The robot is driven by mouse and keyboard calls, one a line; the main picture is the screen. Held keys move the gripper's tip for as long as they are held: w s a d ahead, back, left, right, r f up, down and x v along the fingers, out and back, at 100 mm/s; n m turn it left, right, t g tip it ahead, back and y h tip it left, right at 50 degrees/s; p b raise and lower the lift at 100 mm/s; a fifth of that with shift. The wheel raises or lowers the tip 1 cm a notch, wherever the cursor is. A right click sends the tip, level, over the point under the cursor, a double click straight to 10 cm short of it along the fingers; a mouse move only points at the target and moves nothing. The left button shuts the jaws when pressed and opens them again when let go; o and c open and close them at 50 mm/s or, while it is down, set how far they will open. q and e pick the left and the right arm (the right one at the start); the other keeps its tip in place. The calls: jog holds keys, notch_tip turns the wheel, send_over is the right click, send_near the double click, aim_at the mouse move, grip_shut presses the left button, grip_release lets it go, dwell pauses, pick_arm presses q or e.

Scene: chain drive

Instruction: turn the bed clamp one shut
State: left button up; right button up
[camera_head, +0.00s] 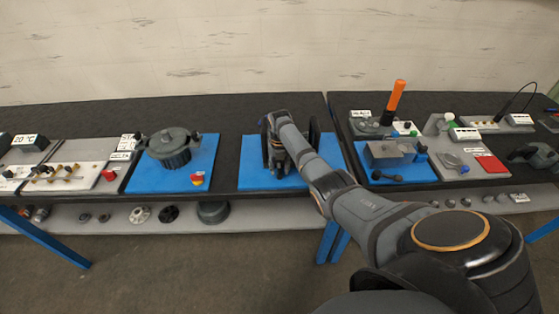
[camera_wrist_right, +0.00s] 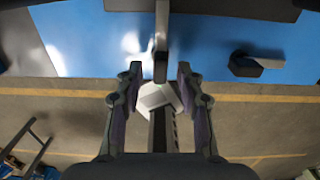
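My right gripper (camera_head: 280,165) points down over the middle blue mat (camera_head: 255,180) in the head view, and the arm hides much of what stands there. In the right wrist view, the gripper (camera_wrist_right: 158,76) is open, with its two fingers apart. A pale hexagonal clamp head (camera_wrist_right: 157,96) with a dark bar running toward the camera lies between the fingers. I cannot tell whether either finger touches it. A second dark clamp handle (camera_wrist_right: 265,62) with a hexagonal end lies on the blue to the right. I cannot tell which one is clamp one. My left gripper is not in view.
A round dark housing (camera_head: 171,148) and a red and yellow button (camera_head: 197,178) are on the left blue mat. A grey block fixture (camera_head: 390,154) sits on the right blue mat, with an upright orange handle (camera_head: 394,101) behind it. Loose discs lie on the lower shelf (camera_head: 260,215).

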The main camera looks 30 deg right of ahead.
aim_at(280, 171)
notch_tip(280, 171, up, 10)
jog(key=shift+r, duration=0.25)
dwell(0.4)
